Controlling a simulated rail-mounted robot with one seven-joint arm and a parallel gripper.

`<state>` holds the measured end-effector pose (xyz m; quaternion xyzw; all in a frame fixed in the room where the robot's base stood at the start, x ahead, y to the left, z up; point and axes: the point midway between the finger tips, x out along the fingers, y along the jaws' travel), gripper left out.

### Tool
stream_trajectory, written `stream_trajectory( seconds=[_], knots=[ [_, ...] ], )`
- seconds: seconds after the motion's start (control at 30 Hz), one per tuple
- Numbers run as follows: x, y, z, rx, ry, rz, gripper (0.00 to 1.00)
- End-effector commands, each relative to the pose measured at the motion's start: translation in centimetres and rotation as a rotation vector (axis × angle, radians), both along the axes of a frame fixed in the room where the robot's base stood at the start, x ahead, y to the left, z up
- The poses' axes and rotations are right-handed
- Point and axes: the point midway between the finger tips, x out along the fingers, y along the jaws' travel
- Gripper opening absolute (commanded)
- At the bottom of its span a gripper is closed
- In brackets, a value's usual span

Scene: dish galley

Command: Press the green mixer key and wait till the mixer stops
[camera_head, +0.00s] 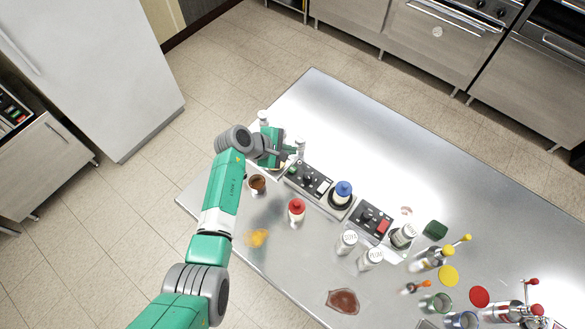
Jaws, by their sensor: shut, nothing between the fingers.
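A grey unit with a black control panel (309,180) lies on the steel table, with a small green key (293,169) near its upper left end. A blue-capped bottle (343,190) stands on the round base at its right end. I cannot tell whether anything on it is turning. A second unit (373,220) to the lower right has a red key and a white-capped jar (403,235). My gripper (291,155) is shut and empty, close to the green key end of the first unit. Whether it touches the key cannot be seen.
A brown-filled cup (257,184) and a red-capped bottle (296,209) stand left of the units. Two white shakers (346,242) stand in front. Yellow (256,237) and brown-red (342,301) spills lie near the table's front edge. The far table top (400,150) is clear.

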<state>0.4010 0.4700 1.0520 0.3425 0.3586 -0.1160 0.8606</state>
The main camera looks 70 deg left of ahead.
Motion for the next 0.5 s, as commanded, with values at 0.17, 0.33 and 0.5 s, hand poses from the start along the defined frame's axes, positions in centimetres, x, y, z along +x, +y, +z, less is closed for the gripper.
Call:
stream_trajectory(
  seconds=[0.17,0.33,0.5],
  knots=[
    [0.0,0.0,-1.7,0.001,0.000,-0.001,0.00],
    [0.0,0.0,-4.1,0.001,0.001,0.000,0.00],
    [0.0,0.0,-6.7,0.002,0.001,-0.001,0.00]
  ],
)
